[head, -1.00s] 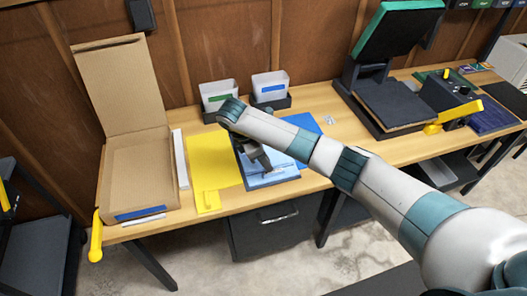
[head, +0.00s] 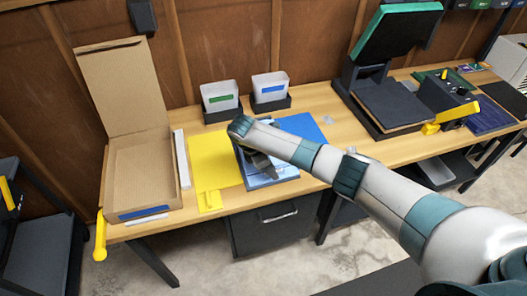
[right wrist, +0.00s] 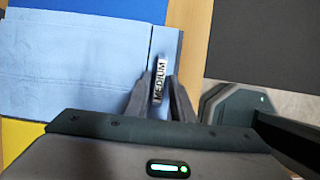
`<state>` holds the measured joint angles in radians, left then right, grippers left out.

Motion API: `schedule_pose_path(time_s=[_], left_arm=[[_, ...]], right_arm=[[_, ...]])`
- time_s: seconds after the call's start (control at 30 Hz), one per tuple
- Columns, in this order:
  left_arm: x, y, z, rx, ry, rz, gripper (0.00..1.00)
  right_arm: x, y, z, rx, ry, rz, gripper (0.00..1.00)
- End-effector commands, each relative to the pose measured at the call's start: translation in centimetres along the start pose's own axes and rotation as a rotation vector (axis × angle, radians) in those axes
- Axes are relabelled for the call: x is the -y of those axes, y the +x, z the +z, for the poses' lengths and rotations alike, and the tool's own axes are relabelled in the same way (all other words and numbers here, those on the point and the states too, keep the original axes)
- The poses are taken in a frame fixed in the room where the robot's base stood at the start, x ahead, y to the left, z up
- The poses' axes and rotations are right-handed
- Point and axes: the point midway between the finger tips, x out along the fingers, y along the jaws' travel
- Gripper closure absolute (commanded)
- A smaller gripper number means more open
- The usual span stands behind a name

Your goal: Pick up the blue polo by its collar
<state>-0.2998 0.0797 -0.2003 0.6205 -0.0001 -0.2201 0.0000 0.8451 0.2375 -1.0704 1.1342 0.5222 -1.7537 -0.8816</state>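The light blue folded polo (head: 286,173) lies on the table, partly hidden by my right gripper and forearm in the head view. In the right wrist view the polo (right wrist: 70,65) fills the upper left. A strip marked "MEDIUM" (right wrist: 160,80) lies along its right part. My right gripper (right wrist: 162,88) has its fingers apart, one on each side of this strip. Whether the fingers touch the cloth cannot be told. In the head view the right gripper (head: 260,165) is low over the polo. The collar is not clearly visible. My left gripper is not in view.
A yellow board (head: 210,165) lies left of the polo, and a darker blue sheet (head: 302,127) behind it. An open cardboard box (head: 140,172) stands at left. Two bins (head: 220,97) (head: 270,88) stand behind. A press (head: 385,105) stands at right.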

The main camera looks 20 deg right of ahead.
Motion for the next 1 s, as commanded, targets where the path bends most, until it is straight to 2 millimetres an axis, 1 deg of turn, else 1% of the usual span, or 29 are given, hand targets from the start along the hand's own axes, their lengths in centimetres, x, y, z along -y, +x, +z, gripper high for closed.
schedule_pose_path(time_s=[0.23,0.27,0.3,0.33,1.0], left_arm=[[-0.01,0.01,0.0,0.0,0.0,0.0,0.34],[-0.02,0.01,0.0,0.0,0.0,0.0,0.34],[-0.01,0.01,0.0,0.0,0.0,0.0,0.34],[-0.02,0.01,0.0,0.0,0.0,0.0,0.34],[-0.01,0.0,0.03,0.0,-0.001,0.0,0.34]], right_arm=[[-0.01,-0.04,0.0,0.0,0.0,0.0,0.78],[-0.01,-0.04,0.0,0.0,0.0,0.0,0.83],[-0.01,-0.05,0.0,0.0,0.0,0.0,0.92],[-0.01,-0.05,0.0,0.0,0.0,0.0,1.0],[-0.02,-0.06,0.01,0.0,0.0,0.0,1.0]])
